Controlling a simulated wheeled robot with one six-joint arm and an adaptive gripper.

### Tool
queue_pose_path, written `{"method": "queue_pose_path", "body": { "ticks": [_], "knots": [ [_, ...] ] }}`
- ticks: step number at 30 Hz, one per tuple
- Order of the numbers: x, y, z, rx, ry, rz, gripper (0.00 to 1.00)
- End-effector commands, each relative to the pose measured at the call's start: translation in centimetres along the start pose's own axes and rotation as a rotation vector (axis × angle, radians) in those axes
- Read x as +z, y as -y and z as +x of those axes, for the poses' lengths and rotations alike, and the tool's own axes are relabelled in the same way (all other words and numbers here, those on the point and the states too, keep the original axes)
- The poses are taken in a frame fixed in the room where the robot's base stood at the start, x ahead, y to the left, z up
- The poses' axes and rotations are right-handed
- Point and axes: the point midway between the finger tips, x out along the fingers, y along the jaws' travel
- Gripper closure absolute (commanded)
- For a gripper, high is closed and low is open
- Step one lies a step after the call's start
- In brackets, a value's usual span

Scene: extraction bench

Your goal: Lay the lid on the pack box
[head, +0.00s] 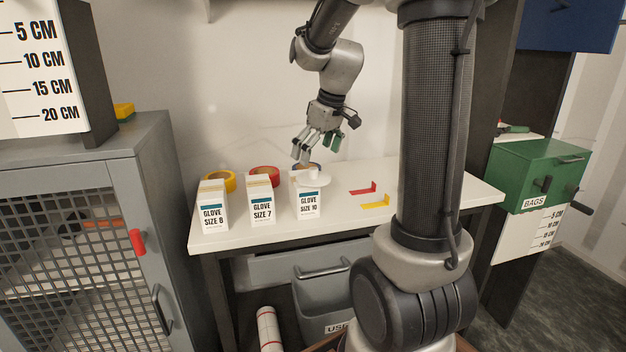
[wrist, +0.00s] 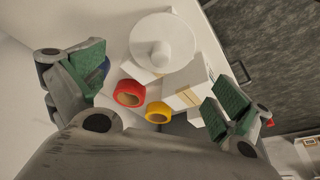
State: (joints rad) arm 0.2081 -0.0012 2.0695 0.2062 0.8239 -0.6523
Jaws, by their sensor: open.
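The lid (head: 315,178) is a white round disc with a knob, and it also shows in the wrist view (wrist: 178,28). It overlaps the top of the white Glove Size 10 box (head: 308,204) and looks to lie on it, slightly off to the right. No box is marked as the pack box, so I cannot tell which it is. My gripper (head: 318,150) is open and empty above the bench, just above and behind the lid. In the wrist view its green-padded fingers (wrist: 158,82) stand wide apart, with the lid beyond them.
Glove Size 7 (head: 262,207) and Glove Size 8 (head: 214,213) boxes stand to the left. Yellow (head: 232,178), red (head: 264,170) and blue tape rolls sit behind the boxes. A red bracket (head: 364,189) and a yellow bracket (head: 376,203) lie on the white bench (head: 340,222), with clear space around them.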

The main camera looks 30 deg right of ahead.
Motion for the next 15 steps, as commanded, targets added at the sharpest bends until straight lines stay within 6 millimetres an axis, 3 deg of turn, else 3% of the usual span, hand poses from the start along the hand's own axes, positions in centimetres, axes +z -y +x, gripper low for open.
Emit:
{"method": "queue_pose_path", "body": {
  "ticks": [9, 15],
  "knots": [
    [0.5, -0.1, 4.6, -0.001, 0.002, 0.001, 0.00],
    [0.5, -0.1, 5.2, 0.001, -0.001, 0.001, 0.00]
  ]
}}
